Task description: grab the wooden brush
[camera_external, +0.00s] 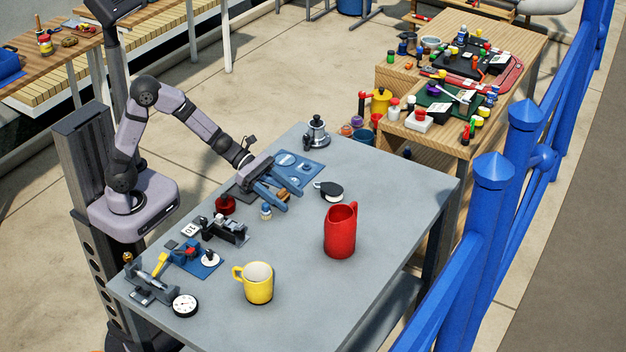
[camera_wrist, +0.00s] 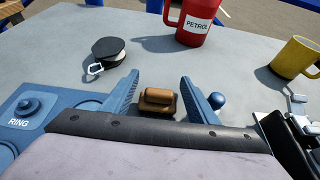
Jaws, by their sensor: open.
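The wooden brush (camera_wrist: 158,101) is a small brown block with a rounded top. In the wrist view it lies between the two blue fingers of my gripper (camera_wrist: 159,80), close to the palm, with visible gaps to both fingers. In the external view my gripper (camera_external: 291,199) is low over the grey table, and a bit of the brown brush (camera_external: 283,192) shows between the fingers. My gripper is open. The underside of the brush is hidden.
A black-and-white round block with a shackle (camera_wrist: 108,52) lies ahead to the left. A red petrol jug (camera_external: 340,232) and a yellow mug (camera_external: 258,284) stand farther out. The table's middle is clear.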

